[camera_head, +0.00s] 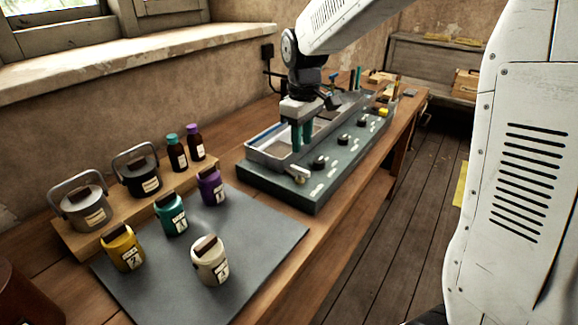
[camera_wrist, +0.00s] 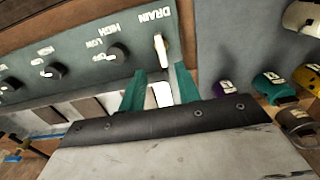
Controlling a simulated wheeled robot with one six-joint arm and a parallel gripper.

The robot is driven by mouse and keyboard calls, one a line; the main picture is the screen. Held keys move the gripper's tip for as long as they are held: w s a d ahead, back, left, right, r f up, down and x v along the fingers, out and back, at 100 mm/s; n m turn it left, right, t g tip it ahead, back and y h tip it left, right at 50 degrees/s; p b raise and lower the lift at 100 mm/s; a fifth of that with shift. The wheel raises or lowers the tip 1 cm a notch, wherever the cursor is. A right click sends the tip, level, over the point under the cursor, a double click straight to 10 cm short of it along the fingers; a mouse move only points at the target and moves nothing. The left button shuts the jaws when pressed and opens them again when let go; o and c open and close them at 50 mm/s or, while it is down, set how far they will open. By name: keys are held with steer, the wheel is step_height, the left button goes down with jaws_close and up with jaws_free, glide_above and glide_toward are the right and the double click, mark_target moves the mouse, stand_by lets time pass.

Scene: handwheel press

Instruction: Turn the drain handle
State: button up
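The drain handle (camera_wrist: 161,50) is a small cream lever on the dark green control panel (camera_wrist: 75,75), beside the printed word DRAIN. My gripper (camera_wrist: 160,70) has two green fingers, parted with an empty gap. In the wrist view the handle's lower end lies just beyond the fingertips, in line with the gap. In the head view my gripper (camera_head: 302,148) points down over the metal tray (camera_head: 262,157), behind and above the handle. No contact with the handle shows.
Several black knobs (camera_head: 320,162) run along the panel, the nearest close to the handle. Lidded jars (camera_head: 172,220) stand on a grey mat (camera_head: 265,235) at the near left. Dark bottles (camera_head: 177,155) stand behind them. The mat's right part is clear.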

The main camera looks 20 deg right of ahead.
mark_target(300, 169)
step_height(300, 169, down, 8)
steer(key=shift+a+r, duration=0.15)
steer(key=shift+r, duration=0.05)
jaws_close()
steer(key=shift+a, duration=0.1)
